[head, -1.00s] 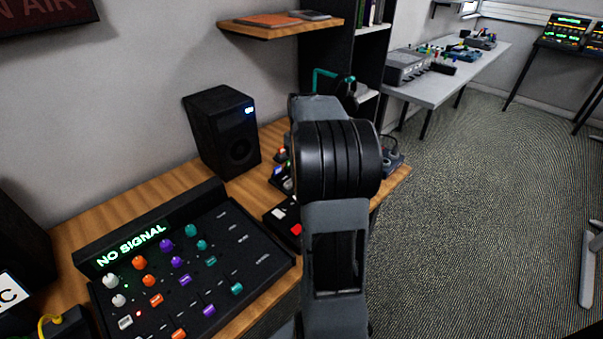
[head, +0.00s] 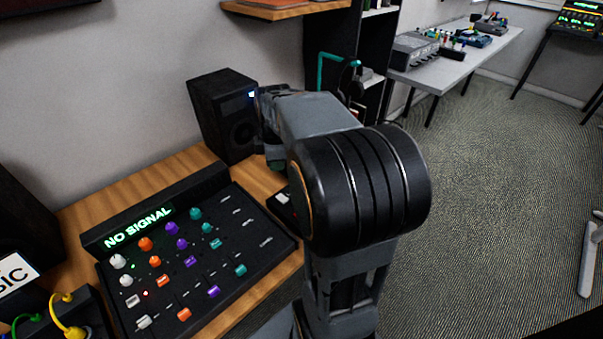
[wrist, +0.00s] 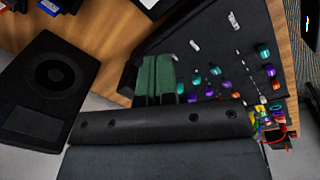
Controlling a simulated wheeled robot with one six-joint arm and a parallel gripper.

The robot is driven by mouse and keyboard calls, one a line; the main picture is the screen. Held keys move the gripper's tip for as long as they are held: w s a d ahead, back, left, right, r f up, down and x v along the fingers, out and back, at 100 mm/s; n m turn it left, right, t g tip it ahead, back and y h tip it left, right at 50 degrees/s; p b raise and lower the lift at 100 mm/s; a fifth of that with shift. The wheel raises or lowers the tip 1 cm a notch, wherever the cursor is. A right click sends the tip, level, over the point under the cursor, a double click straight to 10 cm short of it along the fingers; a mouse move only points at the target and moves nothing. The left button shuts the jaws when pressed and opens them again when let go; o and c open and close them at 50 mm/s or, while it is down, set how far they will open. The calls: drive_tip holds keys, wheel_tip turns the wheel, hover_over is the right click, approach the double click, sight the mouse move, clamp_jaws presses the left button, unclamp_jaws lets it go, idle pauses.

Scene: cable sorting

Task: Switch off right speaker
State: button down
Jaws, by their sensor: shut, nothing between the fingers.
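The right speaker (head: 222,115) is a black box standing on the wooden desk against the wall. A small blue-white light (head: 251,94) shows at its upper right, beside my arm. In the wrist view the speaker (wrist: 50,78) lies at the left, with its round cone and a dark panel visible; I see no light on it there. My gripper's green fingers (wrist: 157,78) are together and empty, between the speaker and the mixer, apart from the speaker in that view. In the head view my gripper (head: 276,163) is small and partly hidden by my arm, right of the speaker.
The mixer (head: 160,228) reading "NO SIGNAL" fills the desk in front of the speaker, with coloured knobs. Another black speaker (head: 22,215) is at the left edge. A shelf (head: 285,10) hangs above. Carpet (head: 490,190) is open at the right.

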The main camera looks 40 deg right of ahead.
drive_tip(key=s+a+f+m+t, duration=0.1)
drive_tip(key=s+a+f+m, duration=0.2)
drive_tip(key=s+a+m, duration=0.7)
drive_tip(key=shift+a+f+m+t, duration=0.15)
drive_tip(key=shift+a+m+t, duration=0.25)
drive_tip(key=shift+a+m, duration=1.2)
drive_tip(key=shift+a+n, duration=0.5)
